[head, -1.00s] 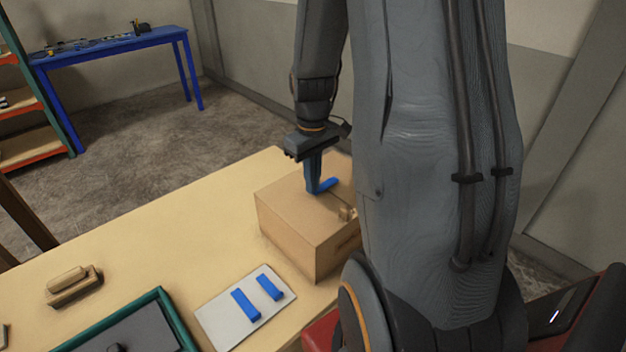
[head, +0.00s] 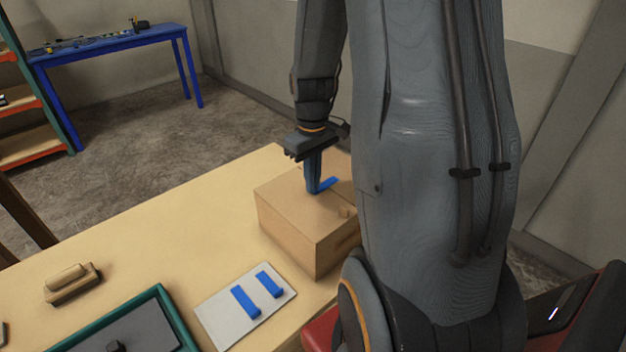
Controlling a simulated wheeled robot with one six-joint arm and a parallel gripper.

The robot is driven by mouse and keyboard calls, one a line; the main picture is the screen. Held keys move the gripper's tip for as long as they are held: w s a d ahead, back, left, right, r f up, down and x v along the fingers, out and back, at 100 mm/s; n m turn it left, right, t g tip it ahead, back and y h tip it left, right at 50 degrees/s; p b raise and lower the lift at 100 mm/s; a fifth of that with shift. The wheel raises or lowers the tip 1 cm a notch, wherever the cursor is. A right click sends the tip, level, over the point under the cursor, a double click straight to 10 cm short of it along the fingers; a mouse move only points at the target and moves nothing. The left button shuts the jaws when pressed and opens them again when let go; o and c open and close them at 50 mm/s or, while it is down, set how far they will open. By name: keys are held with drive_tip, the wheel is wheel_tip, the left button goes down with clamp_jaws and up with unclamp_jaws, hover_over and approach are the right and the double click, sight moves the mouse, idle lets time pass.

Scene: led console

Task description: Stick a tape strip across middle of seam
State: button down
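A cardboard box (head: 285,228) stands on the table near its far right end. My gripper (head: 313,190) points down over the top of the box, its fingers close together at a blue tape strip (head: 328,184). The strip lies along the box top or just above it; I cannot tell whether it touches. The fingers look shut on its near end. The seam on the box top is mostly hidden by my gripper and arm. Two more blue strips, a left one (head: 245,302) and a right one (head: 269,284), lie on a pale plate (head: 222,322) in front of the box.
A wooden block with a handle (head: 72,284) lies at the left of the table. A green-rimmed tray (head: 160,292) is at the front. The tabletop (head: 165,235) left of the box is clear. My arm blocks the view right of the box.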

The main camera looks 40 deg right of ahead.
drive_tip(key=c, duration=1.9)
unclamp_jaws()
drive_tip(key=shift+r+b, duration=0.95)
drive_tip(key=shift+r, duration=2.95)
drive_tip(key=shift+t, duration=0.3)
drive_tip(key=a+f, duration=0.1)
drive_tip(key=a, duration=0.1)
drive_tip(key=s+a+f+b, duration=0.1)
drive_tip(key=a, duration=0.2)
drive_tip(key=a+f, duration=0.1)
drive_tip(key=a, duration=0.2)
drive_tip(key=shift+s+f+b, duration=0.25)
drive_tip(key=shift+f+b, duration=0.05)
drive_tip(key=shift+m+t, duration=0.4)
drive_tip(key=shift+m, duration=0.4)
drive_tip(key=s+a+f, duration=0.1)
drive_tip(key=a, duration=0.2)
drive_tip(key=s+a+f+b, duration=0.1)
drive_tip(key=s+a, duration=0.1)
drive_tip(key=s+a+f, duration=0.1)
drive_tip(key=a+f, duration=0.1)
drive_tip(key=a, duration=0.1)
drive_tip(key=shift+s+a, duration=0.2)
drive_tip(key=shift+a, duration=0.1)
